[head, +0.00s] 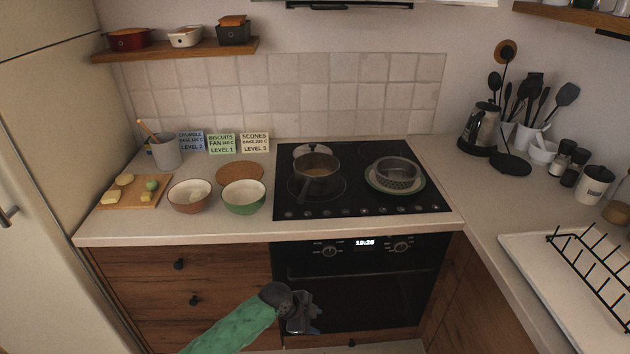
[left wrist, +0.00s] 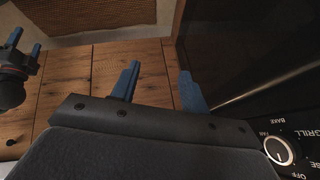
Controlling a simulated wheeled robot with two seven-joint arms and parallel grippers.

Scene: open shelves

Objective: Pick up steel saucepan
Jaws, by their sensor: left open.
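The steel saucepan (head: 316,172) stands upright on the left part of the black hob, its dark handle pointing toward the front left. My left gripper (head: 303,318) is in front of the oven, below the counter edge and well short of the saucepan. In the left wrist view its two blue fingers (left wrist: 160,88) are apart with nothing between them. The saucepan is not in that view. Another gripper with blue fingers, seemingly my right one (left wrist: 25,48), shows at the left edge of the left wrist view; its opening is unclear.
A brown bowl (head: 189,203) and a green bowl (head: 242,204) stand left of the hob. A kettle (head: 478,130) is at the right. The oven front (head: 358,285) is close to my left gripper.

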